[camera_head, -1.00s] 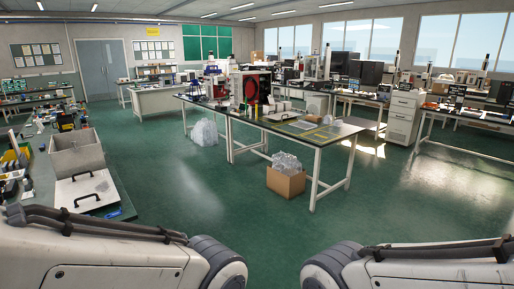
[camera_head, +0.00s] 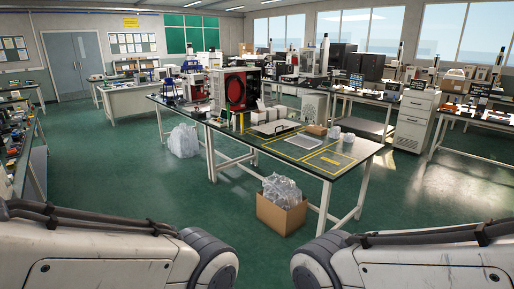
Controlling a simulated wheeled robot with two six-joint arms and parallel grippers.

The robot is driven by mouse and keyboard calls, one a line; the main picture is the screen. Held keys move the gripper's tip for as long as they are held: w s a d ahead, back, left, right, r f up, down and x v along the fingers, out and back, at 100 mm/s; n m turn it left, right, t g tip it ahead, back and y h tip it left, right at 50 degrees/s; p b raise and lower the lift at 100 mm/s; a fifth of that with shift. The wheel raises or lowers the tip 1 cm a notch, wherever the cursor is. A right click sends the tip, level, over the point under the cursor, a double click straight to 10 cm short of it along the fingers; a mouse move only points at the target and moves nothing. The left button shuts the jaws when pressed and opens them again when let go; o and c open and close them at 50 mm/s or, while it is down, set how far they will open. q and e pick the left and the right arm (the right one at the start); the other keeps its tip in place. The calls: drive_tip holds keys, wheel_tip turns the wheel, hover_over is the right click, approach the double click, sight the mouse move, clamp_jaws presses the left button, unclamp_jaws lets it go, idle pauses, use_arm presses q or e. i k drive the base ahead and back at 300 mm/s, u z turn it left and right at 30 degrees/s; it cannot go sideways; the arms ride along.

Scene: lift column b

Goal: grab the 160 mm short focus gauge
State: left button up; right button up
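I cannot make out a 160 mm short focus gauge at this distance. The central workbench (camera_head: 372,148) carries many items. Small upright items (camera_head: 239,122) stand in front of that machine, too small to identify. Flat trays (camera_head: 305,141) and yellow-marked areas (camera_head: 330,161) lie toward the near right end. Only the upper links of my two arms show at the bottom left and right. Neither gripper is in view.
A cardboard box (camera_head: 282,215) with clear plastic stands on the floor by the central bench's near leg. A clear plastic bag (camera_head: 183,141) lies farther left. A cluttered bench (camera_head: 35,150) runs along the left edge. Green floor (camera_head: 130,185) is open between the benches.

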sight(234, 123)
drive_tip(key=i, duration=2.85)
drive_tip(key=u, duration=2.5)
drive_tip(key=i, duration=1.05)
drive_tip(key=z, duration=2.55)
